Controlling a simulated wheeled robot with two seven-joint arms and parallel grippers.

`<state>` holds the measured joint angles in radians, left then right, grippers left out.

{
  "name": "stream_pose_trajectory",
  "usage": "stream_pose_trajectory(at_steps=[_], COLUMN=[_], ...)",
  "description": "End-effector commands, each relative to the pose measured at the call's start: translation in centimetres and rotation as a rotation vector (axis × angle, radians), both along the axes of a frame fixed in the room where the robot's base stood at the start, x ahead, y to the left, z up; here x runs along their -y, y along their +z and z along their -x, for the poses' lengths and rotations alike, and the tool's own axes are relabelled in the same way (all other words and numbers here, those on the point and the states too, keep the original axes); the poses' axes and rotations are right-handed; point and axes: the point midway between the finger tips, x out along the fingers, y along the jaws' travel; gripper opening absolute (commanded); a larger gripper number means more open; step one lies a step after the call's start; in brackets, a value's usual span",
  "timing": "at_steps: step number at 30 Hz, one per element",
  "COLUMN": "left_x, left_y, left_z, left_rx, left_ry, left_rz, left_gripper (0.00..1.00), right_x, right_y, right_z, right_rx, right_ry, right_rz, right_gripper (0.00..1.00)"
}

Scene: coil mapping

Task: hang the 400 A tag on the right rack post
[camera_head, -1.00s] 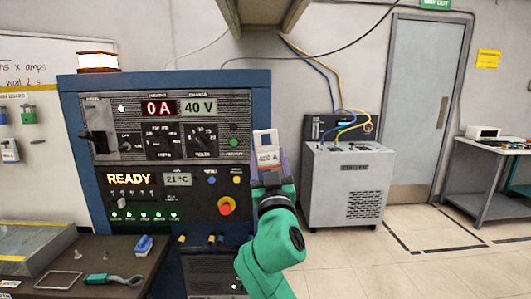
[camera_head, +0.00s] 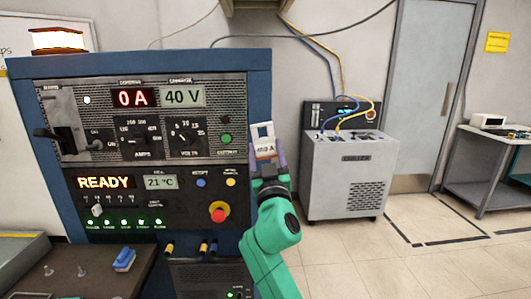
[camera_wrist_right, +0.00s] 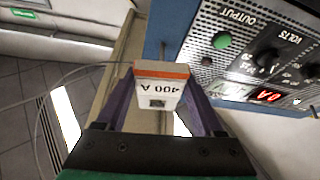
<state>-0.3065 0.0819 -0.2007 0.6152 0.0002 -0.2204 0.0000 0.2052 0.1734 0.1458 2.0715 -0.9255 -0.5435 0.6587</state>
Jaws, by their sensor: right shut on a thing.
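The 400 A tag (camera_head: 265,148) is a white plate with a square hole at its top in the head view. In the right wrist view the tag (camera_wrist_right: 160,88) has an orange edge, and its lettering appears upside down. My right gripper (camera_head: 268,168) is shut on the tag, its purple fingers on either side. The tag is in front of the blue right upright of the rack (camera_head: 261,85). A thin grey post (camera_wrist_right: 163,48) shows just beyond the tag in the wrist view; I cannot tell whether they touch. My left gripper is out of view.
The rack's panel (camera_head: 150,120) has knobs, displays and a red stop button (camera_head: 218,211). A dark bench (camera_head: 85,275) with a blue item (camera_head: 124,259) stands at lower left. A grey chiller (camera_head: 348,180) with cables stands to the right. Open floor lies at lower right.

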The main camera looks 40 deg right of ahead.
Motion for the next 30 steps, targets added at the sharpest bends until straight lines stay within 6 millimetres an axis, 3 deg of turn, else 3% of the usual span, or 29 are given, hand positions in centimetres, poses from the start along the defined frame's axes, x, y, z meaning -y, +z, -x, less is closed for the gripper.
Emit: stream_pose_trajectory(at_steps=[30], left_x=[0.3], left_y=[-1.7], left_z=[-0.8], left_rx=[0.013], left_ry=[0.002], left_rz=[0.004], left_gripper=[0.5], right_x=[5.3], right_y=[-0.5], right_z=[-6.9], right_rx=[0.0], right_ry=[0.0], right_rz=[0.0], right_gripper=[0.34])
